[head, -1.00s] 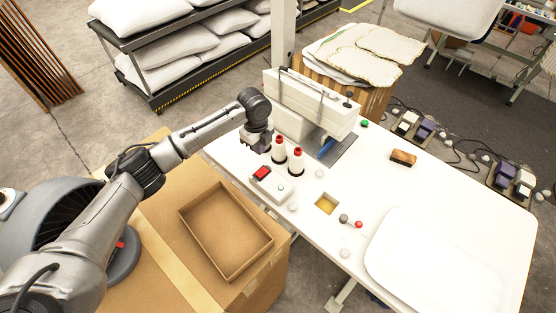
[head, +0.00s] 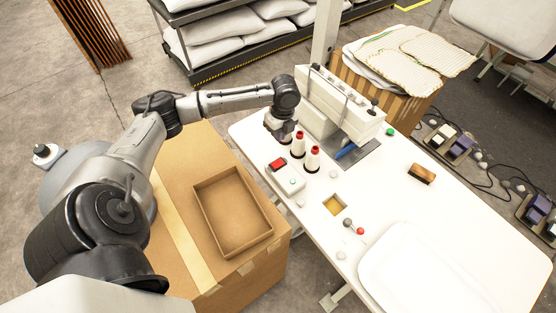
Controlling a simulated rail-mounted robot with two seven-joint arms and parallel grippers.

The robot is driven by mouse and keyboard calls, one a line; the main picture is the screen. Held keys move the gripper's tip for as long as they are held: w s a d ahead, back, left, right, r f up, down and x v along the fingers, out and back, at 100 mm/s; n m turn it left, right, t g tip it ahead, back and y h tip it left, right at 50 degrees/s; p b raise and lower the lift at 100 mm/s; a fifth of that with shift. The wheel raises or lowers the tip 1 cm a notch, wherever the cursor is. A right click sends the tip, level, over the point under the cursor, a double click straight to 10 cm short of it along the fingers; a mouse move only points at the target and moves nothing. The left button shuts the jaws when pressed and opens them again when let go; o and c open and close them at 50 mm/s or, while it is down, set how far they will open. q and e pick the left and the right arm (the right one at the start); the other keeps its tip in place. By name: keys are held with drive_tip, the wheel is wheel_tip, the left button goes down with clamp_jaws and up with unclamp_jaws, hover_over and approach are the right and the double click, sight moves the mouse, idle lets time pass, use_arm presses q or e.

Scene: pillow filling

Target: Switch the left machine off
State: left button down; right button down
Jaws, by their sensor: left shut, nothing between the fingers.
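The left machine is a white sewing machine (head: 338,103) on the white table, with two red-topped thread cones (head: 312,158) in front of it. A small white switch box (head: 285,173) with a red rocker (head: 278,164) and a pale button lies on the table near the cones. My left gripper (head: 280,134) points down at the table's left edge, just behind the switch box and beside the cones. Its fingers are small and partly hidden behind the cones; it is shut with nothing held. I cannot tell if it touches anything. My right gripper does not show.
An open cardboard tray (head: 233,210) sits on a large box at the left. A white pillow (head: 425,262) lies at the table's front right. A wooden-backed brush (head: 421,173) and a small joystick-like lever (head: 349,223) are on the table. Foot pedals (head: 455,142) stand on the floor.

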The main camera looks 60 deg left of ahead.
sight(275, 165)
use_arm(q)
drive_tip(key=f, duration=0.4)
drive_tip(key=s+f, duration=0.1)
drive_tip(key=f, duration=0.4)
drive_tip(key=f+p, duration=0.1)
drive_tip(key=f, duration=0.4)
drive_tip(key=shift+s+d, duration=0.15)
drive_tip(key=shift+s, duration=0.15)
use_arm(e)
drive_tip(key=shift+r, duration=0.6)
